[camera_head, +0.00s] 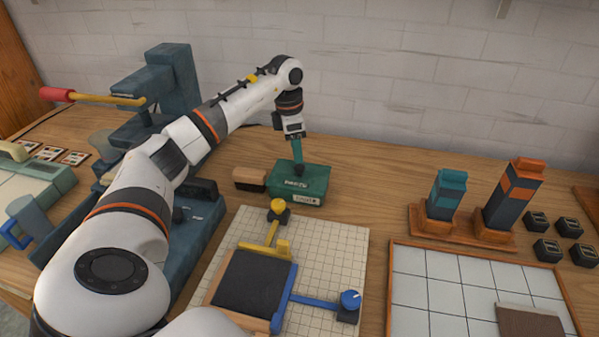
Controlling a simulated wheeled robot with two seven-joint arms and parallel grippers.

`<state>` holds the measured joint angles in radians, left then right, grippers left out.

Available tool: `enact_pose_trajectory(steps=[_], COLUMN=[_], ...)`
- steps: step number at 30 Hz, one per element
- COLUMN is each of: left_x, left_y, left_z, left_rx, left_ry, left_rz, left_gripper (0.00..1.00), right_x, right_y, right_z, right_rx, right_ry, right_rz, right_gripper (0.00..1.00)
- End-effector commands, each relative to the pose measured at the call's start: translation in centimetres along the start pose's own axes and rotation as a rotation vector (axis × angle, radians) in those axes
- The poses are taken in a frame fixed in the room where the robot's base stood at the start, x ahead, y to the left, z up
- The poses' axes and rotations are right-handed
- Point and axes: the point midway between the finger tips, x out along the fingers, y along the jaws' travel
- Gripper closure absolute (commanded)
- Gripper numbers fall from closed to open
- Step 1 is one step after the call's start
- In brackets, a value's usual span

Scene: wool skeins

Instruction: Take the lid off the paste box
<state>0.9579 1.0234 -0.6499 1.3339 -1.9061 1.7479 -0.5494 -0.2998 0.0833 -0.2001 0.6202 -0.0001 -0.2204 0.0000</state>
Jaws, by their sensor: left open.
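The paste box (308,185) is a green box with light lettering on its front, standing on the wooden table near the middle of the head view. Its lid (312,172) is the green top, which sits on the box. My left gripper (298,168) points down over the lid, with its teal fingers at or just above the dark knob in the lid's middle. It is open; I cannot tell whether the fingers touch the knob. The fingertips are small and partly merge with the lid. My right gripper is not in view.
A wooden-backed brush or block (249,179) stands close left of the box. A gridded board (340,250) with a yellow and blue jig lies in front. Two packets (513,195) stand on a wooden stand at right. A blue press (165,90) stands at back left.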

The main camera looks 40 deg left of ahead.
Motion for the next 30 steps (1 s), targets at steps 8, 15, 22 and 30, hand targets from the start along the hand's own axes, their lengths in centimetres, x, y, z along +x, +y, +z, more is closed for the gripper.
enact_pose_trajectory(steps=[8, 15, 22, 30], left_x=[2.9, 5.5, 5.6, 5.5], left_y=[0.2, 0.2, 0.2, 0.2], left_z=[0.0, 0.0, 0.0, 0.0], left_rx=[0.0, 0.001, 0.001, 0.001], left_ry=[0.0, 0.002, 0.003, 0.002], left_rz=[0.004, 0.0, -0.001, -0.001], left_gripper=[0.49, 0.49, 0.5, 0.94], right_x=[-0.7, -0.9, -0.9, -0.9], right_y=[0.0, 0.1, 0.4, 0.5], right_z=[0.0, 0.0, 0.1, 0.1], right_rx=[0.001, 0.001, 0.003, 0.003], right_ry=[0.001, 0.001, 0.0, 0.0], right_rz=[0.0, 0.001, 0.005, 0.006], right_gripper=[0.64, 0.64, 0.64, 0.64])
